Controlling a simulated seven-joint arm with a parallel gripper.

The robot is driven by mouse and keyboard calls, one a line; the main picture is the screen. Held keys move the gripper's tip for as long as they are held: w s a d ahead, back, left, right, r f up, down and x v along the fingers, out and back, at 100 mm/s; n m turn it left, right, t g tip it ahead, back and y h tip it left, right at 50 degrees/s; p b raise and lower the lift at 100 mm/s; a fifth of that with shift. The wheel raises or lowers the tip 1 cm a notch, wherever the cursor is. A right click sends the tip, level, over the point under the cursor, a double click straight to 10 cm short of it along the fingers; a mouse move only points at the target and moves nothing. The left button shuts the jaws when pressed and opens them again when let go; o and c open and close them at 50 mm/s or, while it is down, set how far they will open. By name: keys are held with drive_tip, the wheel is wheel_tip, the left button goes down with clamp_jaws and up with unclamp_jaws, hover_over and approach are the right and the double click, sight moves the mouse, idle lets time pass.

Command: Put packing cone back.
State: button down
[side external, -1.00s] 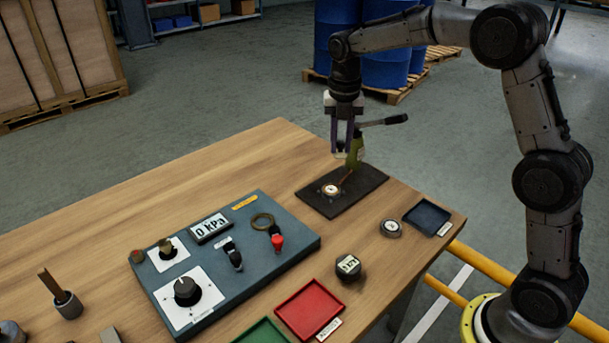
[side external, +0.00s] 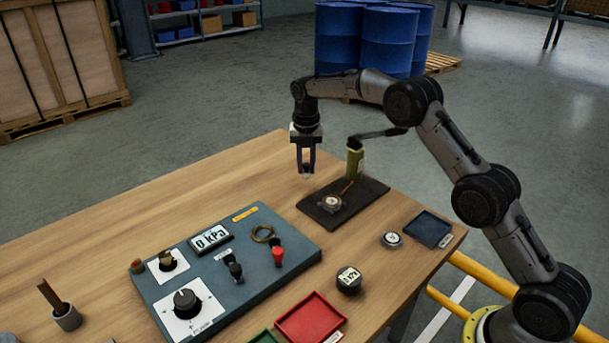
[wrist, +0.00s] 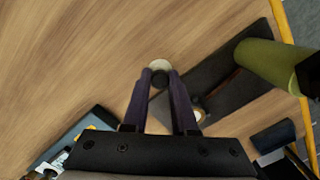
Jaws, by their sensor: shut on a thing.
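My gripper (side external: 306,170) points down over bare wood beyond the left edge of the black mat. It is shut on a small pale round piece (wrist: 160,66), which I take for the packing cone. The piece shows between the fingertips in the wrist view, and its lower end is tiny in the side view. I cannot tell whether it touches the table. A green upright body with a dark lever (side external: 355,162) stands at the mat's far edge. A round metal fitting (side external: 331,203) lies on the black mat (side external: 366,194).
A blue-grey panel (side external: 243,285) with knobs and a kPa display stands at the front. Bare wood lies left of my gripper.

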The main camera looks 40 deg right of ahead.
sight(305, 168)
drive_tip(key=shift+w+f, duration=0.25)
drive_tip(key=shift+f, duration=0.1)
drive_tip(key=shift+w+f, duration=0.15)
drive_tip(key=shift+f, duration=1.45)
drive_tip(key=shift+f, duration=0.1)
drive_tip(key=c, duration=0.7)
unclamp_jaws()
drive_tip(key=r, duration=1.2)
drive_tip(key=shift+s+a+r, duration=0.15)
drive_tip(key=shift+s+a, duration=0.15)
drive_tip(key=shift+s, duration=0.1)
